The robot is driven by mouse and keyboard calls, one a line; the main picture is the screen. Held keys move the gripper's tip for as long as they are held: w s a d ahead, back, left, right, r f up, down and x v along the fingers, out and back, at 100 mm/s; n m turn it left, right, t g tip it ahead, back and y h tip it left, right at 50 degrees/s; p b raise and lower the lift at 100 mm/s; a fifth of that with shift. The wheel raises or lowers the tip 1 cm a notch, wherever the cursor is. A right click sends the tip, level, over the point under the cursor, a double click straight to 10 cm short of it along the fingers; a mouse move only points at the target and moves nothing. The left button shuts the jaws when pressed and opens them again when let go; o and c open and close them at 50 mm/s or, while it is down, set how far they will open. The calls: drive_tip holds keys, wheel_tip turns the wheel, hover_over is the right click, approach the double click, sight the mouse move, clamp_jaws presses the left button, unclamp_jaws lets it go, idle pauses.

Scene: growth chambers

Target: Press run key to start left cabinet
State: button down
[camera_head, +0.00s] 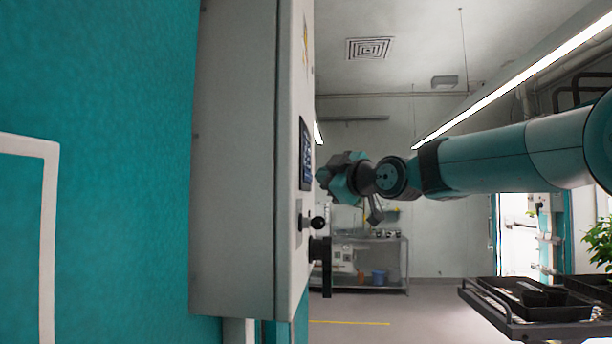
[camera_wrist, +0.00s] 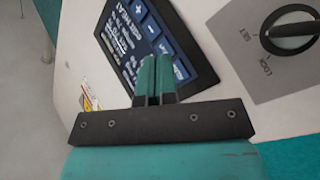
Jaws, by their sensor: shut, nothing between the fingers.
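The grey control box (camera_head: 235,160) stands out from the teal cabinet wall and shows nearly edge-on in the head view. Its dark display panel (camera_head: 306,152) is on the right-hand face. The wrist view shows this panel (camera_wrist: 120,42) tilted, with lit text and a column of blue keys (camera_wrist: 163,42), including plus and minus. Other key labels are too small or turned to read surely. My gripper (camera_head: 322,176) is shut and empty, close to the panel's lower part. Its fingers (camera_wrist: 156,78) cover part of the panel's lower keys. I cannot tell whether they touch it.
A rotary SET/LOCK switch (camera_wrist: 290,32) sits beside the panel. A black knob (camera_head: 318,223) and a lever handle (camera_head: 326,265) stick out below it. A tray rack (camera_head: 530,328) and plant (camera_head: 600,242) are at right. A shelf (camera_head: 375,290) stands far back; open floor lies between.

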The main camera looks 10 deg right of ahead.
idle(0.3)
drive_tip(key=shift+w+a, duration=0.15)
drive_tip(key=shift+a, duration=0.25)
drive_tip(key=shift+w+a+b, duration=0.1)
drive_tip(key=shift+a+b, duration=0.2)
idle(0.5)
idle(0.3)
drive_tip(key=shift+s+d+b, duration=0.25)
drive_tip(key=shift+d+b, duration=0.25)
drive_tip(key=shift+d, duration=0.2)
drive_tip(key=shift+s+d+b, duration=0.25)
drive_tip(key=shift+d+b, duration=0.1)
drive_tip(key=shift+d, duration=0.45)
drive_tip(key=shift+s+d+b, duration=0.3)
drive_tip(key=shift+d+b, duration=0.1)
drive_tip(key=shift+d, duration=0.4)
drive_tip(key=shift+s+d+b, duration=0.25)
drive_tip(key=shift+d+b, duration=0.1)
drive_tip(key=shift+d, duration=0.45)
